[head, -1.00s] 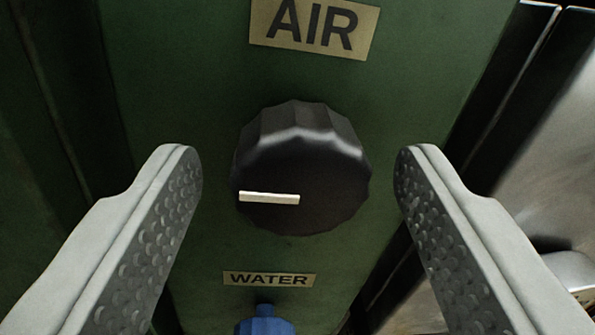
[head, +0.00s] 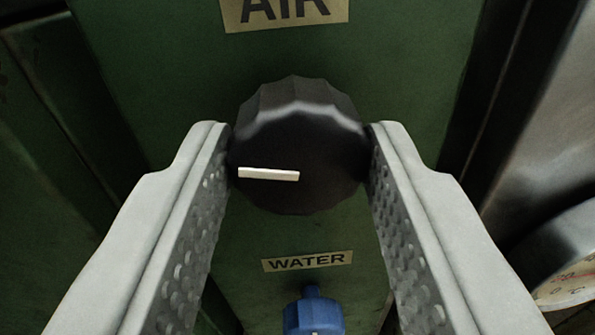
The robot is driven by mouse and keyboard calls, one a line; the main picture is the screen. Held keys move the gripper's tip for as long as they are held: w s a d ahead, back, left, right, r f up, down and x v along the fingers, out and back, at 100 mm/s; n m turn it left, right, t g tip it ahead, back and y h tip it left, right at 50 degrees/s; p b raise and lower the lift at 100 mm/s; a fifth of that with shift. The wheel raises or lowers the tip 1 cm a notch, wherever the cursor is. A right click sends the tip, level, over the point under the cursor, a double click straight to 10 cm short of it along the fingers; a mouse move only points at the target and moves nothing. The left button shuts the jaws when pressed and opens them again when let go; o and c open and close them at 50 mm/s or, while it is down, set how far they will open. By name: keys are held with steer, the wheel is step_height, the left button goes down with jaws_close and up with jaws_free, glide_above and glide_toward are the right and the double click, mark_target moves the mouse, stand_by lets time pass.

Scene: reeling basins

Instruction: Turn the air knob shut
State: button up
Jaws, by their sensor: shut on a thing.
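The air knob (head: 300,150) is a black, faceted round knob on a green panel (head: 410,60). Its white pointer line (head: 268,174) runs from near the knob's middle to the left, almost level. The AIR label (head: 284,10) is above it, partly cut off by the top edge. My gripper (head: 299,150) is shut on the knob, with one grey dimpled finger against its left side and the other against its right side.
The WATER label (head: 307,262) is below the knob, with a blue fitting (head: 313,312) under it between my fingers. A round gauge (head: 565,265) shows partly at the lower right, beside a metal surface (head: 550,120).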

steer(key=m, duration=0.8)
steer(key=shift+d, duration=0.1)
steer(key=m, duration=0.3)
steer(key=shift+g+y, duration=0.3)
steer(key=shift+y, duration=0.1)
steer(key=shift+m, duration=1.7)
steer(key=o, duration=1)
steer(key=shift+d, duration=0.1)
steer(key=shift+s, duration=0.1)
steer(key=s, duration=1.1)
steer(key=s+r, duration=0.1)
steer(key=s, duration=0.5)
steer(key=shift+s+d+r, duration=0.1)
steer(key=shift+d, duration=0.25)
